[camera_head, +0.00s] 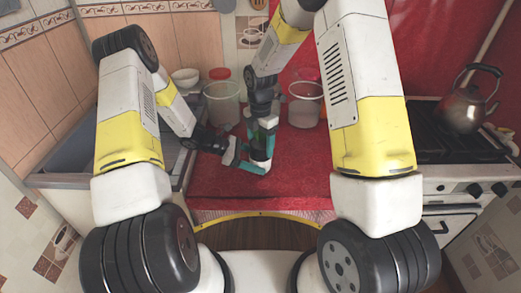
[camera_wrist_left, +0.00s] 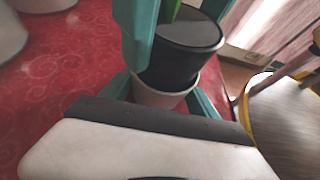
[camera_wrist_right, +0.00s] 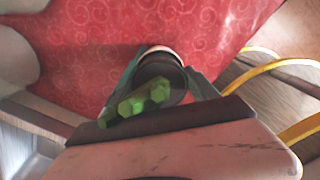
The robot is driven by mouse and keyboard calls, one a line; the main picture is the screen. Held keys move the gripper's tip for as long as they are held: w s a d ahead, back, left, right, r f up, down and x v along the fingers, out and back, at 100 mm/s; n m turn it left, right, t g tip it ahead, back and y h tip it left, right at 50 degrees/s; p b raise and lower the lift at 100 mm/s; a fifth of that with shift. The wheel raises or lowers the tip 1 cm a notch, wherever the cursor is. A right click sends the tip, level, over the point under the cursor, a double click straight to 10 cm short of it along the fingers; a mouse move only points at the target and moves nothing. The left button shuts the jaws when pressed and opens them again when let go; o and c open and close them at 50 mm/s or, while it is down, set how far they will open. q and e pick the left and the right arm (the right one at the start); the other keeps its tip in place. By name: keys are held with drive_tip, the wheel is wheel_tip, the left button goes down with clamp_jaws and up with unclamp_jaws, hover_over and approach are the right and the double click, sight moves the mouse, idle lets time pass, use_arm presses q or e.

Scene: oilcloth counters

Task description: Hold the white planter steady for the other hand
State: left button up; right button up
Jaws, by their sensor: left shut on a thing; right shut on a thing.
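The white planter (camera_wrist_left: 160,97) shows below a black pot (camera_wrist_left: 180,55) in the left wrist view. My left gripper (camera_head: 255,165) has its teal fingers on both sides of the planter and is shut on it. My right gripper (camera_head: 261,132) comes down from above and is shut on the black pot, with a teal finger on each side. The pot's lower part appears to sit in the planter's mouth; how deep is hidden. In the head view fingers hide most of the planter.
Two clear containers (camera_head: 222,105) (camera_head: 304,103) stand behind on the red oilcloth counter (camera_head: 300,165). A stove (camera_head: 440,150) with a kettle (camera_head: 465,108) is at the right. A sink (camera_head: 75,140) is at the left, with white bowls (camera_head: 186,77) behind. The counter's front is clear.

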wheel_tip(320, 180, up, 10)
idle(0.4)
use_arm(q)
drive_tip(key=o, duration=1.1)
drive_tip(key=shift+c, duration=0.2)
drive_tip(key=shift+a, duration=0.1)
